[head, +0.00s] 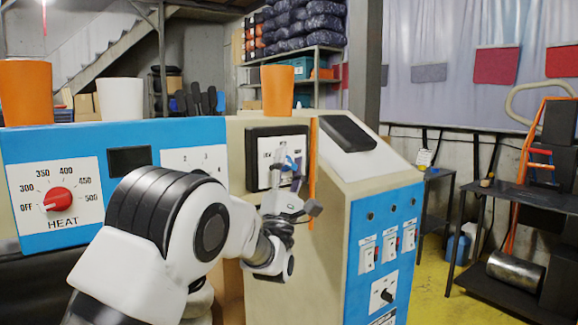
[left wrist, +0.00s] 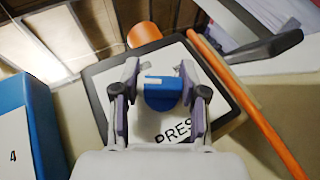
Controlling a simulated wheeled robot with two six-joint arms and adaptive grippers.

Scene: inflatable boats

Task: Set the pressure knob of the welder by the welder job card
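The blue pressure knob (left wrist: 162,94) sits on a white plate (left wrist: 215,105) lettered "PRES…", set in a black frame; the rest of the word is hidden. A pale mark shows on the knob's upper part. In the head view the knob (head: 289,162) is partly covered by my left gripper (head: 290,175). My left gripper (left wrist: 161,80) has one finger on each side of the knob, with what looks like a narrow gap; it seems open. The welder's blue panel (head: 135,137) carries a red HEAT knob (head: 57,199). I cannot make out a job card. My right gripper is out of view.
An orange strip (head: 313,160) runs down just right of the pressure plate. Orange (head: 278,90) and white (head: 121,98) cups stand on the welder. A blue switch panel (head: 384,255) faces right. Dark shelving (head: 490,190) stands at the right, with yellow floor between.

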